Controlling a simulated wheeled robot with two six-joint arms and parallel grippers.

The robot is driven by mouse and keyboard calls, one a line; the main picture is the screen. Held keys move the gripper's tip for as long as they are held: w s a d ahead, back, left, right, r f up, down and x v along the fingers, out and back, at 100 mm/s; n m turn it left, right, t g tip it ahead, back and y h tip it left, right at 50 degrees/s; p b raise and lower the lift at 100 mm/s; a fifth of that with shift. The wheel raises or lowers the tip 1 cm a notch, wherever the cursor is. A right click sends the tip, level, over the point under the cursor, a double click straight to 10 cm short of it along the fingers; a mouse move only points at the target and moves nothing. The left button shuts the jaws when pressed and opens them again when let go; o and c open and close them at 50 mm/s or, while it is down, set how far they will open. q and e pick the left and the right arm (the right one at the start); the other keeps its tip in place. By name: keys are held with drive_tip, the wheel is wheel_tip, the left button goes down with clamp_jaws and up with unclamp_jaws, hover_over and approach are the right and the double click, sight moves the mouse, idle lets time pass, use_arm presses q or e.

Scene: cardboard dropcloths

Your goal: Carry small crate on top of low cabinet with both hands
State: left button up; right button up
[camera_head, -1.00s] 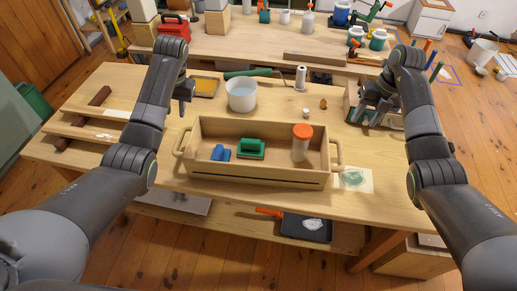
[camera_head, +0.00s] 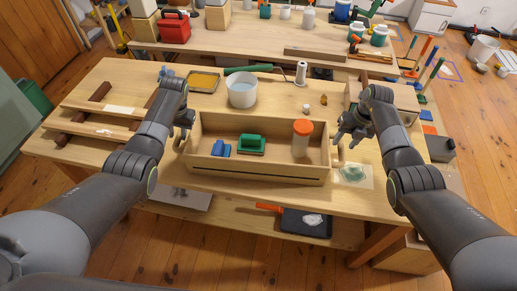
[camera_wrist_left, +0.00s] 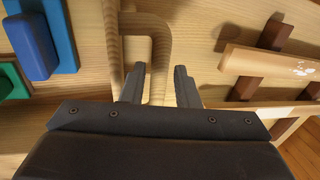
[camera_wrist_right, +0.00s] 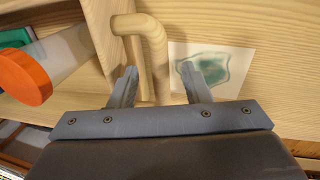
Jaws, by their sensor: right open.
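The small crate (camera_head: 255,171) is a pale wooden open box with a looped handle at each end. It stands on the workbench and holds a blue block (camera_head: 220,149), a green block (camera_head: 251,144) and an orange-capped jar (camera_head: 301,138). My left gripper (camera_head: 186,128) is open at the left handle (camera_wrist_left: 159,55), its fingers on either side of it. My right gripper (camera_head: 346,133) is open at the right handle (camera_wrist_right: 153,50), which runs between its fingers. A white low cabinet (camera_head: 430,22) stands on the floor at the far right.
The workbench (camera_head: 90,158) carries a white pot (camera_head: 242,92), a paint roller (camera_head: 300,74) and wooden slats (camera_head: 95,121) at left. A stained sheet (camera_head: 353,175) lies right of the crate. A second bench (camera_head: 260,50) with tools stands behind.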

sight(178, 137)
use_arm(q)
drive_tip(key=shift+a+f, duration=0.2)
drive_tip(key=shift+f, duration=0.8)
drive_tip(key=shift+a+f, duration=0.2)
drive_tip(key=shift+f, duration=0.8)
use_arm(e)
drive_tip(key=shift+a+f, duration=0.2)
drive_tip(key=shift+f, duration=0.8)
drive_tip(key=shift+a+f, duration=0.2)
drive_tip(key=shift+f, duration=0.8)
use_arm(q)
drive_tip(key=c, duration=0.5)
use_arm(e)
drive_tip(key=c, duration=0.5)
use_arm(q)
clamp_jaws()
use_arm(e)
clamp_jaws()
use_arm(q)
drive_tip(key=shift+w+r, duration=0.1)
drive_tip(key=shift+r, duration=0.05)
use_arm(e)
drive_tip(key=shift+r, duration=0.15)
